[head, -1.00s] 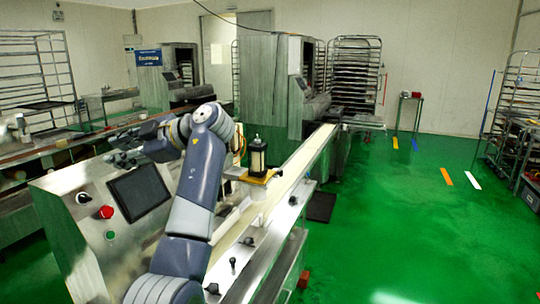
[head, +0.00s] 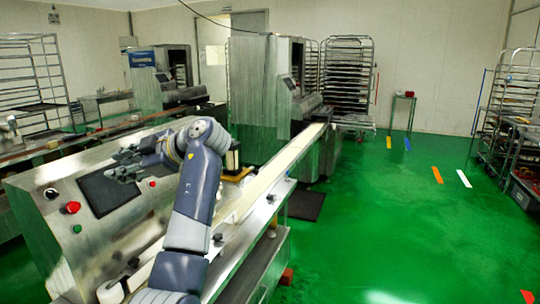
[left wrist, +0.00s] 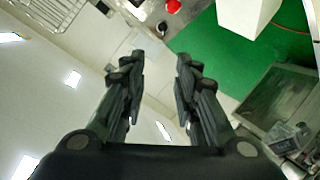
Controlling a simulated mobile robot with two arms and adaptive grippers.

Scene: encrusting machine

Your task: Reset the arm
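My left arm (head: 197,190) rises from the bottom of the head view and bends at the elbow toward the left. My left gripper (head: 128,166) is at its end, in front of the upper edge of the dark screen (head: 108,192) on the steel machine panel. How far it is from the panel I cannot tell. In the left wrist view the two dark fingers (left wrist: 158,72) stand apart with nothing between them. My right gripper is in neither view.
A red button (head: 73,207) is on the panel left of the screen. A pale conveyor belt (head: 285,160) runs back to a steel machine (head: 262,90). Tray racks (head: 347,80) stand behind. The green floor (head: 390,220) on the right is largely clear.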

